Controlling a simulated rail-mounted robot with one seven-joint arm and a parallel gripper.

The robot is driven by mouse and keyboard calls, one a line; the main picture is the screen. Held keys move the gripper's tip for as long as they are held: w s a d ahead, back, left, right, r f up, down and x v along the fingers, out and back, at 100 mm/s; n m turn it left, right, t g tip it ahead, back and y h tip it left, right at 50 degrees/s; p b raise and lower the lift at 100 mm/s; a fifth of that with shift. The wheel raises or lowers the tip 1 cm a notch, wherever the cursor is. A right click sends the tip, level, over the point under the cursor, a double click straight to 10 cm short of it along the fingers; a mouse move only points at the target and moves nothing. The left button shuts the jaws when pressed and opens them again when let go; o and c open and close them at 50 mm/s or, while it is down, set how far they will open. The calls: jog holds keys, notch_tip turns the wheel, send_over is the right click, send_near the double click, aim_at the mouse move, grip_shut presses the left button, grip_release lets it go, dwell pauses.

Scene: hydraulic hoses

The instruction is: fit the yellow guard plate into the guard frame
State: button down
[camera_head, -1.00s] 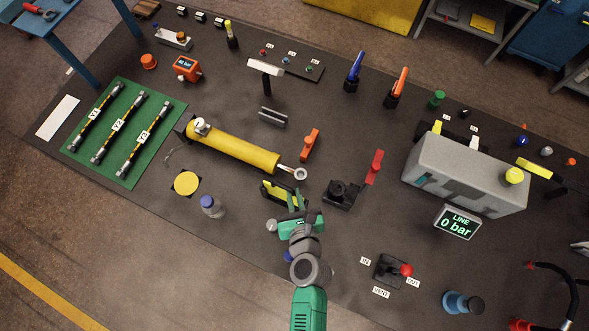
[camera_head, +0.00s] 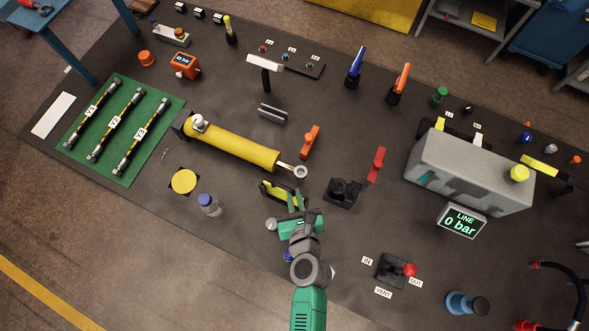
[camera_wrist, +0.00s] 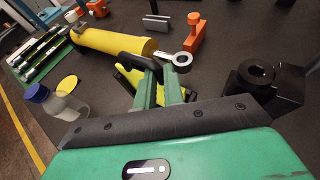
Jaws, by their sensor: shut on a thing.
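The yellow guard plate (camera_head: 272,192) has a black handle along its upper edge. It also shows in the wrist view (camera_wrist: 127,80), partly behind the fingers. My gripper (camera_head: 296,200) is shut on it; in the wrist view its two green fingers (camera_wrist: 161,85) are at the handle and plate. The plate is below the rod eye of the yellow cylinder in the head view. A small grey slotted channel (camera_head: 272,113) stands above the cylinder and looks like the guard frame, apart from the plate; it also shows in the wrist view (camera_wrist: 155,22).
The yellow cylinder (camera_head: 235,145) lies between the plate and the grey channel. A black fixture (camera_head: 343,193) stands right of my gripper. A capped bottle (camera_head: 209,205) stands left.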

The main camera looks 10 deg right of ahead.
jog(key=shift+f, duration=0.25)
jog(key=c, duration=1.4)
grip_release()
jog(key=shift+c, duration=0.2)
jog(key=v, duration=0.7)
jog(key=shift+s+r, duration=0.15)
jog(key=shift+s, duration=0.2)
